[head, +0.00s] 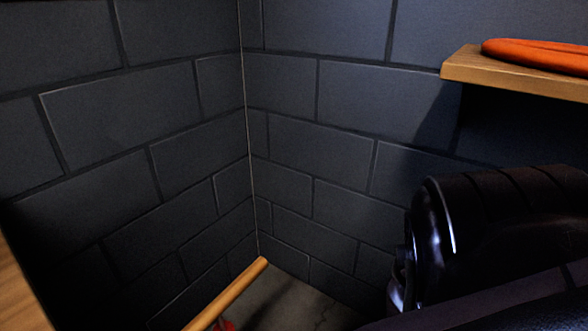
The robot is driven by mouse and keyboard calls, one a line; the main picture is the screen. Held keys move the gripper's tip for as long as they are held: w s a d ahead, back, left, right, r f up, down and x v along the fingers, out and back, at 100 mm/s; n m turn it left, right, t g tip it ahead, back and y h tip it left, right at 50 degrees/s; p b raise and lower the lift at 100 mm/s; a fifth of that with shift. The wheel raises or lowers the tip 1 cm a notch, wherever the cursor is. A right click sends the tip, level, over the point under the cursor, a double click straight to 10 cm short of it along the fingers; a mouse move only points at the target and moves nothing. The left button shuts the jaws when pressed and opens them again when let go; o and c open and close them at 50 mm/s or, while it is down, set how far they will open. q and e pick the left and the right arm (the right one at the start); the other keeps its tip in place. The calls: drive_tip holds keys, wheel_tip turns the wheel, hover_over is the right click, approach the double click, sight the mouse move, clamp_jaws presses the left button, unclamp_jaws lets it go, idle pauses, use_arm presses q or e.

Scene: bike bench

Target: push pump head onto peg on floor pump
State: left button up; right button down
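A wooden bar (232,293) slants up from the bottom edge toward the wall corner, with a small red part (224,325) just below it. It looks like the handle of the floor pump, but the rest is cut off by the bottom edge. I cannot see the pump head or the peg. A glossy black link of my arm fills the lower right. Neither of my grippers shows, so I cannot tell what they hold.
Dark block walls (180,125) meet in a corner above a bare patch of grey floor (290,303). A wooden shelf (505,80) at the upper right carries an orange object (540,56). A wooden edge (20,290) shows at the lower left.

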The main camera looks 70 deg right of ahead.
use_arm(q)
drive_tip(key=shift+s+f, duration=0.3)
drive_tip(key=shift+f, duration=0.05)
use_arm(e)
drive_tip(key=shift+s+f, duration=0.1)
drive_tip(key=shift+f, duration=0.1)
